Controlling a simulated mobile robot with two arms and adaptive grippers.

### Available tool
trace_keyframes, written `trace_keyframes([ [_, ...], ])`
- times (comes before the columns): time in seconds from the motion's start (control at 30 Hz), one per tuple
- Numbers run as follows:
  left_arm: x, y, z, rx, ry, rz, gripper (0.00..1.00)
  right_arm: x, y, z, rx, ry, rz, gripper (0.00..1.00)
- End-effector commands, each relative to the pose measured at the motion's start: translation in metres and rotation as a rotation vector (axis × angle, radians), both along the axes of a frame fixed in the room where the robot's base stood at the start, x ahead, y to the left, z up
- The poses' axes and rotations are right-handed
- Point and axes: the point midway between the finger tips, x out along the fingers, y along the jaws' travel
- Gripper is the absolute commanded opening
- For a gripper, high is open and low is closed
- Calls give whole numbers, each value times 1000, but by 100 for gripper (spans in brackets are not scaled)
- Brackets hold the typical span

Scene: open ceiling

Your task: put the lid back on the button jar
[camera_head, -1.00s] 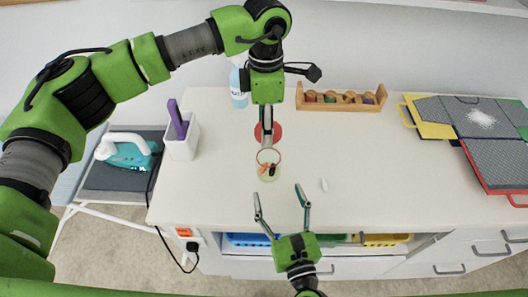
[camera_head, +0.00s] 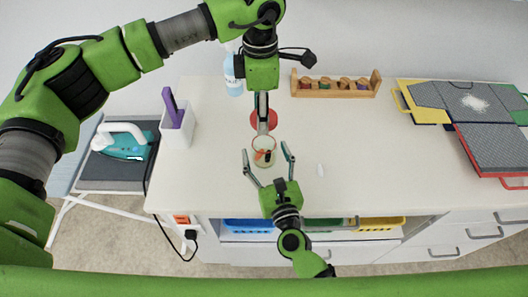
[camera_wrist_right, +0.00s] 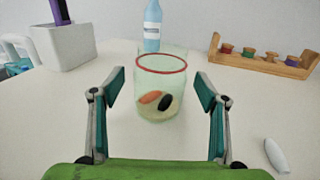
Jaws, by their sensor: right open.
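The button jar (camera_head: 265,160) is a clear upright jar with a red rim and a few orange and black buttons inside; it also shows in the right wrist view (camera_wrist_right: 161,83). My open right gripper (camera_head: 267,151) has one finger on either side of the jar, with gaps on both sides in the right wrist view (camera_wrist_right: 160,80). The red lid (camera_head: 271,119) appears as a disc behind the jar, partly covered by the finger of my left gripper (camera_head: 263,128). I cannot tell whether that gripper holds the lid or only hangs over it.
A white holder (camera_head: 178,131) with a purple item stands at the left, a blue bottle (camera_head: 233,76) and a wooden rack (camera_head: 335,91) at the back. A small white object (camera_head: 320,170) lies right of the jar.

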Motion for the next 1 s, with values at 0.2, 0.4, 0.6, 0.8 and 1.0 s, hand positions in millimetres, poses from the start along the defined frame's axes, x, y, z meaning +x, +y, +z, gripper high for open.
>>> trace_keyframes([
  [0.2,0,0,0,0,0,0,38,19,5,0,0,0,0,68],
  [0.4,0,0,0,0,0,0,38,22,6,0,0,1,0,68],
  [0.6,0,0,0,0,0,0,38,22,6,0,0,1,0,55],
  [0.8,0,0,0,0,0,0,38,22,6,0,0,1,0,8],
  [1.0,0,0,-11,2,2,0,38,22,6,0,0,1,0,8],
])
